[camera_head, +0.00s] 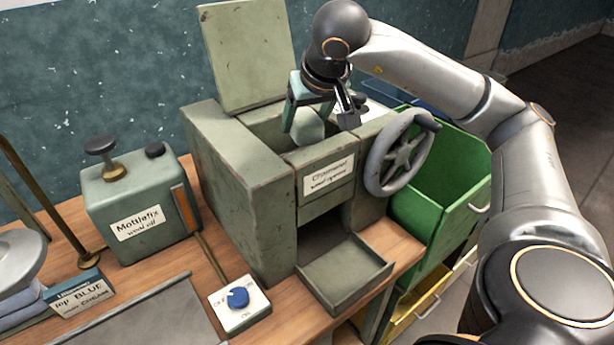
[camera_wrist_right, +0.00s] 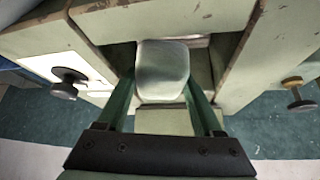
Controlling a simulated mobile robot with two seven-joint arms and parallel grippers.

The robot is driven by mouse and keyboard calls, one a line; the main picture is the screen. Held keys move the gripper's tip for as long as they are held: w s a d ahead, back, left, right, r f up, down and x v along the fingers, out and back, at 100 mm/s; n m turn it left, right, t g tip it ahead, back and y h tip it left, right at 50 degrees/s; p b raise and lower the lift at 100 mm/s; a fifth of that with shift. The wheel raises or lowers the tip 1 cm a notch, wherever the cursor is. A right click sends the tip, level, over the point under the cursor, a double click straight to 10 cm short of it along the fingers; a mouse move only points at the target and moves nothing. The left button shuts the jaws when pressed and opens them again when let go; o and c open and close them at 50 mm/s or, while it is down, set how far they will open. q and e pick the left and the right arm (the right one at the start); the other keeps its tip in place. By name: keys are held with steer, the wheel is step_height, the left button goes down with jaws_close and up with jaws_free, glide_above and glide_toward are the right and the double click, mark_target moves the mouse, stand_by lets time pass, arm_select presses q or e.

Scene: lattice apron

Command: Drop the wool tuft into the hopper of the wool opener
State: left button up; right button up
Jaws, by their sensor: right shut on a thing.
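The wool tuft (camera_head: 308,127) is a pale, rounded grey-white lump. My right gripper (camera_head: 306,118) is shut on it, over the open hopper (camera_head: 262,128) at the top of the green wool opener (camera_head: 252,195). In the right wrist view the tuft (camera_wrist_right: 162,72) sits between the two green fingers (camera_wrist_right: 160,98), with the hopper's walls on both sides. I cannot tell exactly how deep the tuft hangs relative to the rim. The hopper's lid (camera_head: 246,55) stands raised behind. My left gripper is out of view.
A handwheel (camera_head: 400,153) is on the opener's right side, and an open tray (camera_head: 343,270) juts out at its front. An oil can (camera_head: 140,212) stands left. A blue-knobbed switch (camera_head: 238,299) lies in front. A green bin (camera_head: 445,192) is at right.

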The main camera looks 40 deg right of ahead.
steer(key=o, duration=1.3)
steer(key=shift+o, duration=0.2)
steer(key=v, duration=0.7)
steer(key=shift+a+r, duration=0.1)
steer(key=shift+r, duration=0.1)
steer(key=p+v, duration=0.3)
steer(key=v, duration=0.2)
steer(key=shift+s+r, duration=0.1)
